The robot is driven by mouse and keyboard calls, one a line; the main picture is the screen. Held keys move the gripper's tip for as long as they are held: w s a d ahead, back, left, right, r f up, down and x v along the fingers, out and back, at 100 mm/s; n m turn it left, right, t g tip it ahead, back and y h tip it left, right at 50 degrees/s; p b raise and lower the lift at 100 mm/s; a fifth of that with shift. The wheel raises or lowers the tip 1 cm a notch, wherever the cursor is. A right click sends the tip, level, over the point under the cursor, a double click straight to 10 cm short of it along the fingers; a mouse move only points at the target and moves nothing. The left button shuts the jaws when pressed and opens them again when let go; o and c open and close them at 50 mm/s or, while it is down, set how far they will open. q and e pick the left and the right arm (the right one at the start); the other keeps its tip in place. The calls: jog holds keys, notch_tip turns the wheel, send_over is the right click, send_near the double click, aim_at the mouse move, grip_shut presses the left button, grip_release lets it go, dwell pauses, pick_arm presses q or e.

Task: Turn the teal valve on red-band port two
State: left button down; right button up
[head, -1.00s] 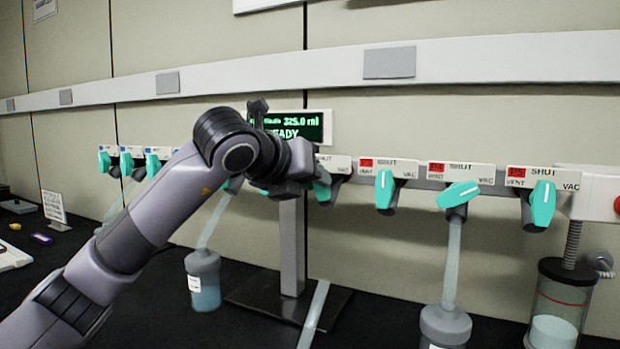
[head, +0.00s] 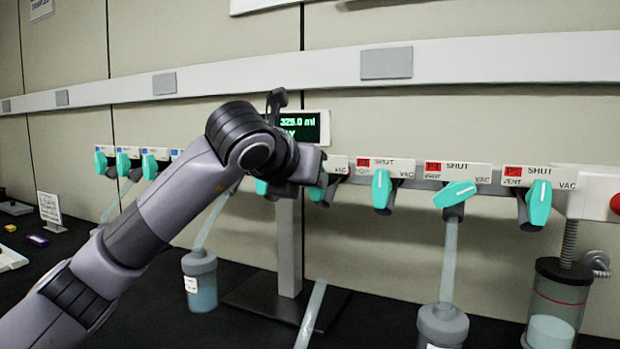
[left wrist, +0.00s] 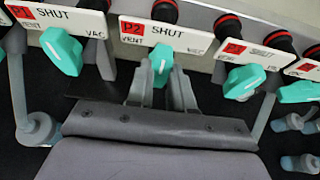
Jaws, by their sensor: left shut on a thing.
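In the left wrist view the red-band port two plate (left wrist: 160,33), marked P2, SHUT, VENT and VAC, is at top centre. Its teal valve (left wrist: 162,60) is below the plate, between the fingers of my left gripper (left wrist: 162,82), which is shut on it. The handle's white line runs roughly up and down the picture. In the head view my left gripper (head: 308,170) is at the valve row, and the wrist hides most of port two. My right gripper is in neither view.
Neighbouring teal valves stand close on both sides, at the left (left wrist: 62,50) and right (left wrist: 244,82) in the wrist view. In the head view, a flask (head: 443,325) hangs on a tube at right. A green display (head: 300,124) is behind the wrist.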

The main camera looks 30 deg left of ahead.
pick_arm(q)
jog(key=c, duration=1)
grip_release()
jog(key=b+v, duration=0.1)
jog(key=v, duration=0.6)
jog(key=shift+s, duration=0.1)
